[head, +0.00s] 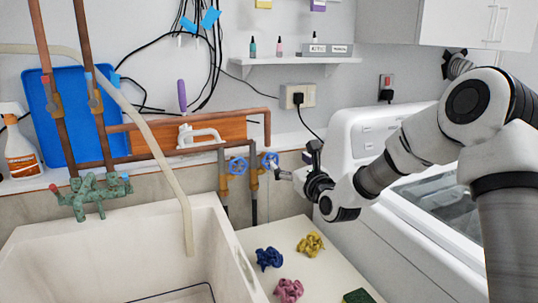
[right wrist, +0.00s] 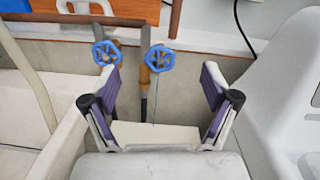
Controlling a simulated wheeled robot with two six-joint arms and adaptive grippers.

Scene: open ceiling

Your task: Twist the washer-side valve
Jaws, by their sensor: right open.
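Two blue valve wheels sit on upright pipes against the wall. The washer-side valve (head: 270,159) is the right one, nearer the white washing machine (head: 358,135); in the right wrist view this wheel (right wrist: 160,58) shows ahead, between the lines of my two fingers. The other blue valve (head: 238,165) is just left of it and also shows in the right wrist view (right wrist: 106,52). My right gripper (head: 278,173) is close to the washer-side valve. In the right wrist view its fingers (right wrist: 162,85) are spread, with nothing between the tips. My left gripper is out of view.
A deep white sink (head: 120,243) with a green tap (head: 95,195) stands at the left. A pale hose (head: 165,165) hangs into it.

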